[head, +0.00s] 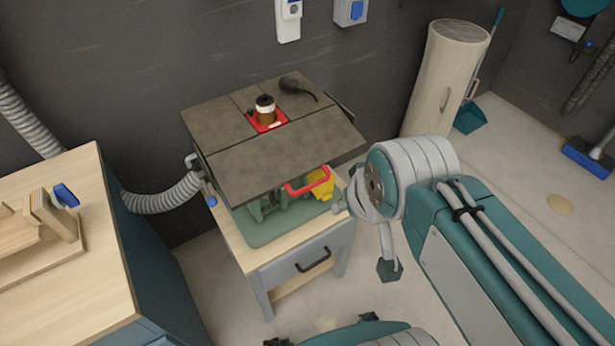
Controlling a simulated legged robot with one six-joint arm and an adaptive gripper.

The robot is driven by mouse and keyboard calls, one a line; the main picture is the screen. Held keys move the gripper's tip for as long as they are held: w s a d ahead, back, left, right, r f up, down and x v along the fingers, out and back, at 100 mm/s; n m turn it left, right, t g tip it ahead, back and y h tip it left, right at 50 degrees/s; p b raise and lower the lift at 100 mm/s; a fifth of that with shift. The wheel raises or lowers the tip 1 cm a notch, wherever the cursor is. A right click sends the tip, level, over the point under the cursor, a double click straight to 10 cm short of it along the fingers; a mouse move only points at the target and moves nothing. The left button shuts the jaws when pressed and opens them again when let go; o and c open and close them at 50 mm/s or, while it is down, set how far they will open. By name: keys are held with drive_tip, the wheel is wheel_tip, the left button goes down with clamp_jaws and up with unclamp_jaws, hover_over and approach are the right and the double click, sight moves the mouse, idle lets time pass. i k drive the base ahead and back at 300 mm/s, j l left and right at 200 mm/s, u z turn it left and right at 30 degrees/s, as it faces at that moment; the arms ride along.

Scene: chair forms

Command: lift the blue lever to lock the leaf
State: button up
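The router table (285,245) stands in the middle of the head view. Its dark leaf (280,155) forms the top and overhangs the front. A small blue piece that looks like the lever (211,201) shows at the table's left side, just under the leaf's edge. A red handle (310,182) sits under the leaf's front right edge, beside a yellow part. My gripper (364,238) is right of the table, near its front right corner. Its fingertips look spread apart with nothing between them. It is well away from the blue piece. The leaf's underside is mostly hidden.
A wooden workbench (95,250) with a wooden jig and another blue knob (66,195) stands at the left. A grey hose (165,198) runs between it and the table. A pale cylinder (445,75) stands behind right. Open floor lies at the right.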

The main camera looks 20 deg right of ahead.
sight(211, 201)
drive_tip(key=k+l, duration=0.35)
drive_tip(key=l, duration=0.15)
drive_tip(key=k+l+u, duration=0.15)
drive_tip(key=k+l, duration=0.2)
drive_tip(key=l, duration=0.15)
